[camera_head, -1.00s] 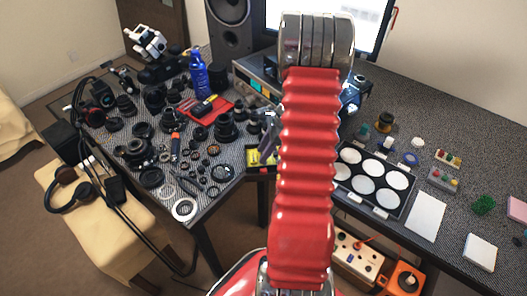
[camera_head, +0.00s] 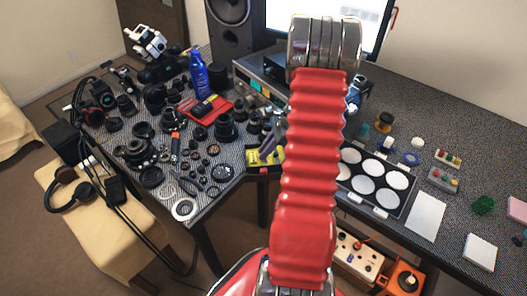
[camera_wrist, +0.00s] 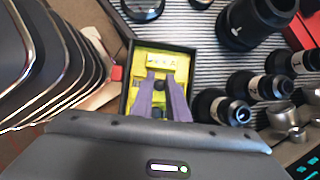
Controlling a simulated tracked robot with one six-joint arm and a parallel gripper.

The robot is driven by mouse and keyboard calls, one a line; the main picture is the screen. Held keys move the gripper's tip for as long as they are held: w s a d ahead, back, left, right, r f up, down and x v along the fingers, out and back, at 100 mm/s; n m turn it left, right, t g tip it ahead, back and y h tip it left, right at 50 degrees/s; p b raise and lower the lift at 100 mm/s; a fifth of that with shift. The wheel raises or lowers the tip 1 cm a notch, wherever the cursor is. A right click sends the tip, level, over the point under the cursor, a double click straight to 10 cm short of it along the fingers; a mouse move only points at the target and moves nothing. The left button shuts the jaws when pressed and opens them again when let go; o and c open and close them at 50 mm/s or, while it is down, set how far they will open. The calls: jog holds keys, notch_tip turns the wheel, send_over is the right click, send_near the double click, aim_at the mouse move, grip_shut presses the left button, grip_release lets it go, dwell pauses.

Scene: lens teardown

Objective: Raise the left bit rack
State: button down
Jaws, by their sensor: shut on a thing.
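A yellow bit rack (camera_wrist: 158,58) with a pale label lies within a black tray (camera_wrist: 124,100) in the wrist view. The yellow (camera_head: 266,156) also shows left of my arm in the head view, at the desk's inner corner. My gripper (camera_wrist: 161,78) has purple-grey fingers that reach down over the yellow, with small dark parts between them. It is shut on the bit rack, though the exact contact is partly hidden. It also shows in the head view (camera_head: 270,141), just above the yellow. I cannot tell whether the rack is clear of the tray.
Black lens barrels (camera_wrist: 256,20) and small metal cups (camera_wrist: 285,117) stand close right of the tray. A palette of white discs (camera_head: 374,176) is right of my arm.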

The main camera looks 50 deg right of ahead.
jog(key=shift+s+d, duration=0.1)
jog(key=c, duration=1.7)
grip_release()
jog(key=shift+r, duration=0.1)
jog(key=v, duration=1.3)
jog(key=shift+s+d+r, duration=0.15)
jog(key=shift+d, duration=0.1)
